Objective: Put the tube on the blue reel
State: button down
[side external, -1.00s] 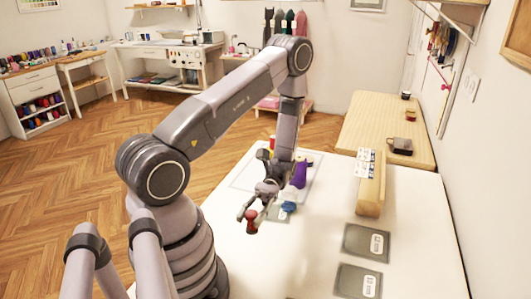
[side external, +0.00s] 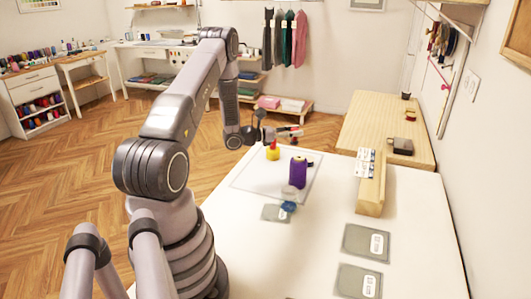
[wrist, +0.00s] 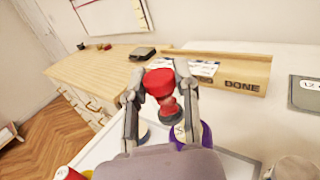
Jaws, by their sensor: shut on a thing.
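My gripper (side external: 292,132) is raised at the far edge of the white table, its fingers pointing right. In the wrist view my gripper (wrist: 160,88) is shut on a red object (wrist: 160,80) with a wide rounded end and a narrower body. I cannot tell for sure whether this is the tube. The blue reel (side external: 288,207) sits low on the table, nearer the camera than my gripper, and a pale, see-through shape shows just above it. A purple spool (side external: 298,173) stands upright just behind the blue reel.
A yellow and red object (side external: 273,152) stands below my gripper. A thin-outlined rectangle (side external: 241,186) surrounds the spools. A wooden block (side external: 370,196) with labels is on the right; its front reads DONE in the wrist view. Grey labelled mats (side external: 366,242) lie in front.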

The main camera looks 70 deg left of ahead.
jog(key=w+a+f, duration=0.2)
jog(key=w+f, duration=0.1)
jog(key=w+a+f, duration=0.3)
jog(key=w, duration=0.1)
jog(key=w+a+f, duration=0.2)
jog(key=w+f, duration=0.1)
jog(key=w, duration=0.1)
jog(key=shift+a, duration=0.4)
jog(key=shift+w+a+f, duration=0.1)
jog(key=shift+f, duration=0.15)
jog(key=shift+w+a+f, duration=0.1)
jog(key=shift+f, duration=0.75)
jog(key=shift+w+a+f, duration=0.1)
jog(key=shift+f, duration=0.75)
jog(key=shift+f, duration=0.2)
jog(key=c, duration=0.8)
grip_release()
jog(key=shift+c, duration=0.2)
